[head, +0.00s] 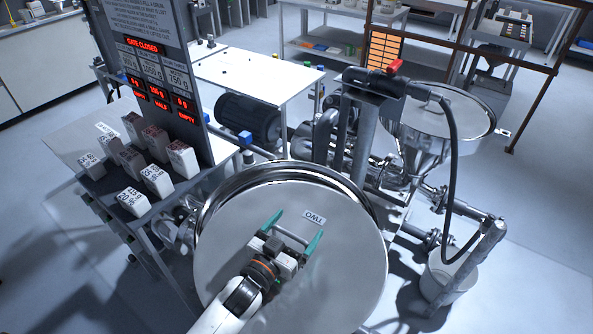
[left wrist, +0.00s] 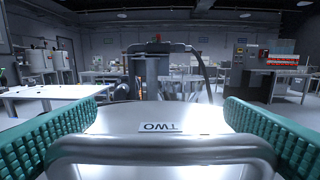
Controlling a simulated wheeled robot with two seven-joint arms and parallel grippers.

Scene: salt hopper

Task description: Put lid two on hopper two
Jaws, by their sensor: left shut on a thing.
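Lid two (head: 235,225) is a large round grey disc with a "TWO" label and a bar handle. My left gripper (head: 293,230), with green fingers, is shut on the lid's handle, one finger at each end of the bar. The handle (left wrist: 165,150) and label also show close up in the left wrist view. Hopper two (head: 285,168) shows only as a shiny metal rim behind the lid's far edge; the lid hides the rest. The lid lies over the hopper, shifted a little toward me. I cannot tell whether they touch. My right gripper is not in view.
Another hopper (head: 455,110) with a flat top stands at the back right beside pipes and a black hose. A sign panel (head: 145,60) and several labelled blocks (head: 155,180) stand on the left. A white bucket (head: 447,280) stands on the floor at right.

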